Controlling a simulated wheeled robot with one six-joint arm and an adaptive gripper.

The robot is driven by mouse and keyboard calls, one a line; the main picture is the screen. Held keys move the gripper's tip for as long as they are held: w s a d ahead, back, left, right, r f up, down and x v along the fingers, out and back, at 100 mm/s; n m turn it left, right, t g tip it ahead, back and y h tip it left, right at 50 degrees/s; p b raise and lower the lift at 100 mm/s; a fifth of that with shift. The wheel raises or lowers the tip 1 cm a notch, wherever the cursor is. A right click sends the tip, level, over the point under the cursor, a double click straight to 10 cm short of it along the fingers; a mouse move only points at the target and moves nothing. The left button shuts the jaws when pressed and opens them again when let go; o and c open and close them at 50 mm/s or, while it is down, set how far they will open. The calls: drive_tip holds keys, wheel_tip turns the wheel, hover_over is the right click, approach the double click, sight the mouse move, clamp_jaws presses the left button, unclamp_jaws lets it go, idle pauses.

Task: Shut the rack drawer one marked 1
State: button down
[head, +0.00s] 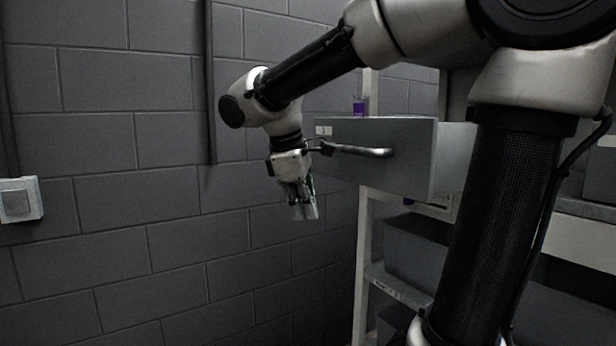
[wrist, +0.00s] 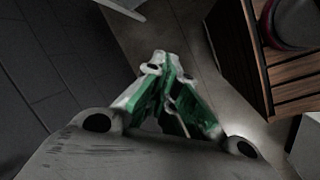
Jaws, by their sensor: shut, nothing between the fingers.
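The rack drawer (head: 412,160) is grey and stands pulled out from the white-framed rack in the head view. A small white label (head: 323,130) is on its front, its mark too small to read. A bar handle (head: 362,151) runs across the front. My gripper (head: 305,212) hangs pointing down, to the left of the drawer front, with its fingertips below the handle's level. It is shut and empty. In the wrist view my gripper (wrist: 170,60) shows its green-lined fingers together at the tips. The drawer is not seen in the wrist view.
The rack's white post (head: 362,250) stands below the drawer, with dark bins (head: 415,250) on lower shelves. A purple item (head: 360,106) stands behind the drawer. A block wall with a switch box (head: 20,200) is at left. A slatted wooden piece (wrist: 290,75) is at right in the wrist view.

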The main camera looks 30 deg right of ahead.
drive_tip(key=w+a+r+n+h, duration=0.1)
drive_tip(key=w+r+n+h, duration=0.25)
drive_tip(key=r+n, duration=0.2)
drive_tip(key=w+a+r+n+h, duration=0.1)
drive_tip(key=w+r+n+h, duration=0.1)
drive_tip(key=w+r+n, duration=0.3)
drive_tip(key=d+f+m, duration=0.1)
drive_tip(key=d+f, duration=0.5)
drive_tip(key=d, duration=0.4)
drive_tip(key=shift+s+d+g, duration=0.2)
drive_tip(key=shift+d+g, duration=0.15)
drive_tip(key=shift+g, duration=0.05)
drive_tip(key=shift+m, duration=0.25)
drive_tip(key=d, duration=1.6)
drive_tip(key=w+d, duration=0.1)
drive_tip(key=d, duration=0.7)
drive_tip(key=shift+w+d, duration=0.1)
drive_tip(key=shift+d, duration=0.3)
